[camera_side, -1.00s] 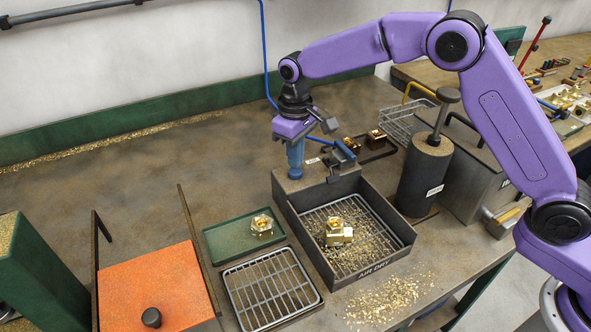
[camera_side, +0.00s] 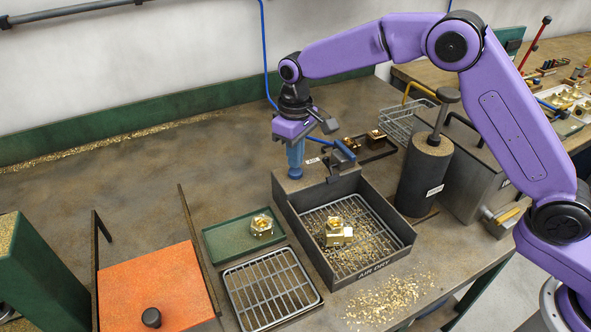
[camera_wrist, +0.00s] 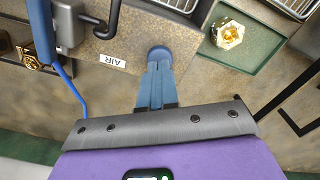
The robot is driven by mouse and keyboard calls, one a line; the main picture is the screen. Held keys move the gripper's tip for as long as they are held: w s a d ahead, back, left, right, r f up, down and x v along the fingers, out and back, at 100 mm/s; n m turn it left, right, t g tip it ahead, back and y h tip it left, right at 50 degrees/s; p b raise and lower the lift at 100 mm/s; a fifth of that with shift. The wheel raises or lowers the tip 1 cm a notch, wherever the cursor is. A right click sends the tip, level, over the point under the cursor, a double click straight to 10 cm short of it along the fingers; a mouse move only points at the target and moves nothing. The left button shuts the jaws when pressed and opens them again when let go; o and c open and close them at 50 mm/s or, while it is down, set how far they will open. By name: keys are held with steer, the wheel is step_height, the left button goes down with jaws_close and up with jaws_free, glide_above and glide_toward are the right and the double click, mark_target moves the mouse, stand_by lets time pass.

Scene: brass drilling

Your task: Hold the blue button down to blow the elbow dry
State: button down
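The brass elbow (camera_side: 338,235) sits on the wire rack inside the open-topped dark box (camera_side: 394,252) marked AIR DRY. The blue button (camera_side: 295,173) is on the raised block at the box's back left; it also shows in the wrist view (camera_wrist: 160,53). My gripper (camera_side: 295,163) points straight down with its blue fingertips on the button's top, apparently touching it. In the wrist view its two fingers (camera_wrist: 158,72) are together with nothing between them. The fingertips partly hide the button, and I cannot tell how far down it is. A blue air nozzle (camera_side: 341,155) stands right of the button.
A green tray (camera_side: 222,246) holds another brass fitting (camera_side: 262,225), beside an empty wire rack (camera_side: 270,290). Brass chips lie in the box and on the bench in front. A dark cylinder with a knob (camera_side: 424,175) stands right of the box.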

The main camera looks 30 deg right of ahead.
steer(key=shift+f, duration=1.1)
stand_by(3.1)
steer(key=shift+r, duration=3.05)
steer(key=shift+s, duration=0.1)
steer(key=shift+s+r, duration=0.2)
steer(key=shift+s, duration=0.1)
steer(key=s+d+n, duration=0.2)
steer(key=s+d, duration=0.5)
steer(key=s, duration=0.5)
steer(key=s+d+r+n, duration=0.1)
steer(key=s+d+n, duration=0.1)
steer(key=s+d, duration=0.5)
steer(key=s+d+n, duration=0.2)
steer(key=s+d, duration=0.5)
steer(key=s, duration=1)
steer(key=shift+s+r+n, duration=0.2)
steer(key=shift+s+n, duration=0.1)
steer(key=shift+s, duration=0.05)
